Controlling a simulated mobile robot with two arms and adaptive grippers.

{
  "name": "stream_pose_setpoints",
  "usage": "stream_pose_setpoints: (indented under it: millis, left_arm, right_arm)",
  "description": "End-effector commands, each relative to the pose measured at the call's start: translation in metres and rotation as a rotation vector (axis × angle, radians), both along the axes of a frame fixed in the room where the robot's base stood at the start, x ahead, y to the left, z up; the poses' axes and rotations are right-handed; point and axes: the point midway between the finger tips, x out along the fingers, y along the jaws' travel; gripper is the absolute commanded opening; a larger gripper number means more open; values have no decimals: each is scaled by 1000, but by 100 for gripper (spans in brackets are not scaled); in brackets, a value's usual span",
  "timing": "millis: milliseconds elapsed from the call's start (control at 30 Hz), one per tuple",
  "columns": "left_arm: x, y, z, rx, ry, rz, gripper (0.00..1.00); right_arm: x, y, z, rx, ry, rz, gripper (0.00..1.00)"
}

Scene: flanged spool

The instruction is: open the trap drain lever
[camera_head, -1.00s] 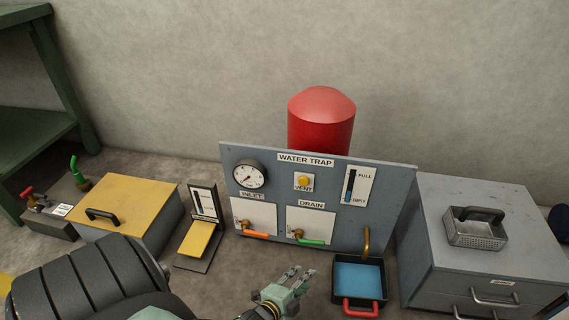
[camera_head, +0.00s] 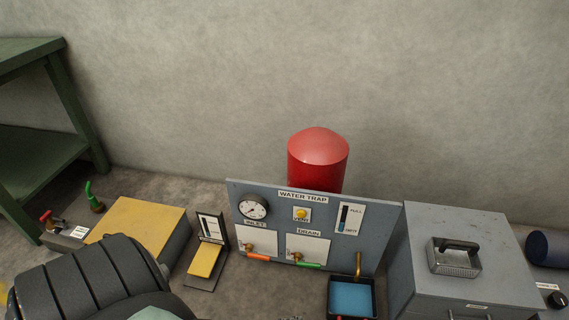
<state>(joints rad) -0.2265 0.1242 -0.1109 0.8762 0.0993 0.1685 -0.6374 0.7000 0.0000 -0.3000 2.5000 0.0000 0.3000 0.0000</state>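The water trap panel (camera_head: 240,204) stands upright in the head view, with a red tank behind it. The drain lever (camera_head: 308,265) is green and lies horizontally, pointing right from a brass valve below the DRAIN label. The inlet lever (camera_head: 258,257) is orange and also lies horizontally, to its left. A brass spout (camera_head: 358,264) at the panel's right comes down over a tray (camera_head: 373,291) of blue liquid. A dark arm of mine fills the lower left. Only a sliver of a gripper may show at the bottom edge, too little to judge; neither gripper is clearly visible.
A grey drawer cabinet (camera_head: 410,262) with a metal basket (camera_head: 455,262) on top stands right. A yellow-topped box (camera_head: 140,222) and a pedal stand (camera_head: 203,262) are left. The red tank (camera_head: 318,165) rises behind the panel. A green bench (camera_head: 75,110) is far left.

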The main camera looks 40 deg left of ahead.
Motion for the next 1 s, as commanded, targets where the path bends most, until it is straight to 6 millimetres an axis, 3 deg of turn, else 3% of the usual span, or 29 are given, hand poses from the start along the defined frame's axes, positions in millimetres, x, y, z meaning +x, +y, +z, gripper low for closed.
stream_pose_setpoints:
  millis: [33,100,400,800,900,1000]
  left_arm:
    - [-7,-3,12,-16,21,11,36]
    - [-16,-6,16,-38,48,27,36]
    - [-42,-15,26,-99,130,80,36]
    - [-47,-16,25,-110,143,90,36]
    - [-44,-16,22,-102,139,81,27]
    - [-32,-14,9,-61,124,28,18]
  right_arm:
    - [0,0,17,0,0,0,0]
    - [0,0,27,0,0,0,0]
    - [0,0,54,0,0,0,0]
    - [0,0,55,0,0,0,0]
    - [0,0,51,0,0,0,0]
    - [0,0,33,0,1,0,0]
